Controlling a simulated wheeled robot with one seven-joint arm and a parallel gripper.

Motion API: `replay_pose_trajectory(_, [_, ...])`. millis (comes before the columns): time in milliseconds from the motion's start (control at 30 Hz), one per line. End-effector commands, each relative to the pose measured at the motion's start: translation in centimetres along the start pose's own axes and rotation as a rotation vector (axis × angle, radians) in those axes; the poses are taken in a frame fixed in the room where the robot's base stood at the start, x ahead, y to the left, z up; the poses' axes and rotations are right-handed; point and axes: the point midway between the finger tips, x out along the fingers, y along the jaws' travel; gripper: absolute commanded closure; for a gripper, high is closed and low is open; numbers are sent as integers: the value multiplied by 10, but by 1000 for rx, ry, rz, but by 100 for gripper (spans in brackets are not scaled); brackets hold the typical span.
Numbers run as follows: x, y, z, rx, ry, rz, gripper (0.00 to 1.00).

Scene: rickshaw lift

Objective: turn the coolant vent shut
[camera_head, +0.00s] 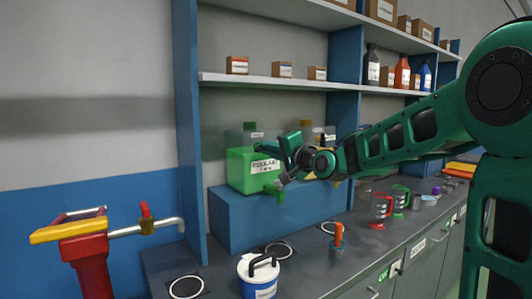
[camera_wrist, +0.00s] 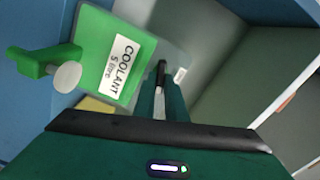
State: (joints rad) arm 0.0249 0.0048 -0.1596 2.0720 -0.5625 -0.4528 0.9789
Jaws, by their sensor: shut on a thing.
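The coolant container (camera_head: 241,172) is a green-filled jug with a clear upper part and a COOLANT label, standing on a blue riser. It also shows in the wrist view (camera_wrist: 98,40), tilted by the camera angle. Its green tap (camera_head: 273,189) is low on its front and shows at the left of the wrist view (camera_wrist: 42,62). My gripper (camera_head: 259,147) reaches in from the right at the container's upper part. Its fingers (camera_wrist: 163,74) are close together around a small dark piece, seemingly the coolant vent. The fingers largely hide the vent, so I cannot tell its turn.
A second jug (camera_head: 328,134) stands right of the coolant, partly behind my arm. A white bucket (camera_head: 258,279) and red and green-handled jugs (camera_head: 380,208) stand on the counter. A shelf (camera_head: 275,83) with small boxes runs above. A red stand with a pipe (camera_head: 84,245) is at left.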

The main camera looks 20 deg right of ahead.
Motion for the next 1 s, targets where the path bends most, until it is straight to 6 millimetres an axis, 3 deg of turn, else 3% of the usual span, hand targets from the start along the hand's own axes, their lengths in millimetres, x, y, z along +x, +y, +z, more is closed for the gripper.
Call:
replay_pose_trajectory(400, [-1,6,-2,268,6,8,100])
replay_pose_trajectory(1000, [-1,8,-2,345,7,11,100])
